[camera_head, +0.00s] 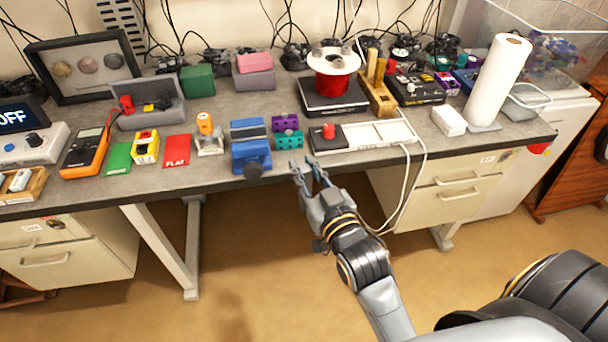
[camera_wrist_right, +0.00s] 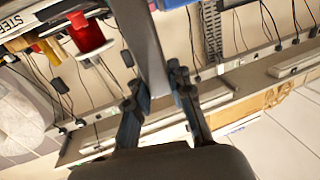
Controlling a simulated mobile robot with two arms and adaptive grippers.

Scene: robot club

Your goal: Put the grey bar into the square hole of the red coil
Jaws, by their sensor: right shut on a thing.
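The red coil (camera_head: 332,84) stands upright under a wide white disc on a black box, at the back of the bench right of centre. Its square hole cannot be made out. A red body in the upper left of the right wrist view (camera_wrist_right: 87,34) looks like the same coil. My right gripper (camera_head: 308,168) is over the bench's front edge, in front of and below the coil and well apart from it. In the wrist view a long grey piece, seemingly the grey bar (camera_wrist_right: 143,42), runs up from between the fingers (camera_wrist_right: 160,104). The bar is not distinct in the head view. My left gripper is out of view.
A blue vise (camera_head: 250,140) stands left of my right gripper, with purple and teal blocks (camera_head: 286,126) beside it. A wooden tool block (camera_head: 380,100) stands right of the coil.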

